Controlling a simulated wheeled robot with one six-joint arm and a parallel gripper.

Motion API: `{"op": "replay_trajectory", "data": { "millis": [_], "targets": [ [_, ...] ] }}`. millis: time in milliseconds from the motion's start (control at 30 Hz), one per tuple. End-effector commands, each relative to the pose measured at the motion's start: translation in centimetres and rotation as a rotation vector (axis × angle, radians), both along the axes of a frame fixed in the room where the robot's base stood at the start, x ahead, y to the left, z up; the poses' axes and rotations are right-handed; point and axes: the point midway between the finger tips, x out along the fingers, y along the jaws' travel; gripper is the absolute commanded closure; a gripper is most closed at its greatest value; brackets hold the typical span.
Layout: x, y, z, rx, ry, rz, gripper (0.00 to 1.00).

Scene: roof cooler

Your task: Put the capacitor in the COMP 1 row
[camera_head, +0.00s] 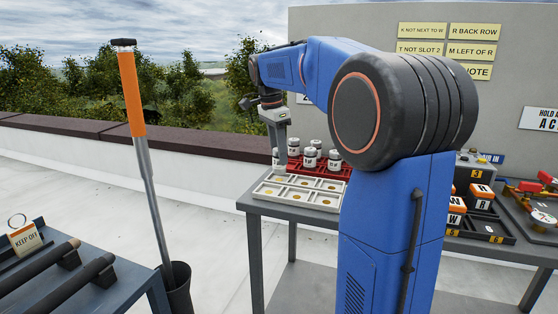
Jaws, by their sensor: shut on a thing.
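My gripper (276,145) points straight down at the left back part of the pale compartment tray (264,198) on the grey table. It is shut on a small whitish part (276,157), which looks like a capacitor, but fingers and distance hide most of it. I cannot tell whether the part touches the tray. The tray has two rows of compartments with yellowish marks in them. A red rack (325,172) behind it holds several white cans with dark lettering (310,157). I cannot read a COMP 1 label; my arm blocks part of the table.
Yellow notes (422,29) are on the grey wall panel. Orange-and-white lettered blocks (481,194) stand in a dark tray at the right, near red-handled parts (526,187). A bench with a KEEP OFF tag (25,239) and a bucket with an orange-handled pole (178,290) stand left.

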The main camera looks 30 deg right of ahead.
Motion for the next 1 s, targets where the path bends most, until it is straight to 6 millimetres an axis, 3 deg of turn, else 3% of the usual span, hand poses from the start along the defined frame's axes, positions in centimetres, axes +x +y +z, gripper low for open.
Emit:
{"op": "replay_trajectory", "data": {
  "millis": [167,533,567,633,1000],
  "targets": [
    [0.0,0.0,-2.2,0.000,0.002,0.000,0.95],
    [0.0,0.0,-2.5,0.000,0.000,0.000,0.95],
    [0.0,0.0,-2.6,0.000,0.001,0.000,0.64],
    [0.0,0.0,-2.6,0.000,0.000,0.000,0.48],
    [0.0,0.0,-2.2,0.000,0.000,0.000,0.48]
  ]
}}
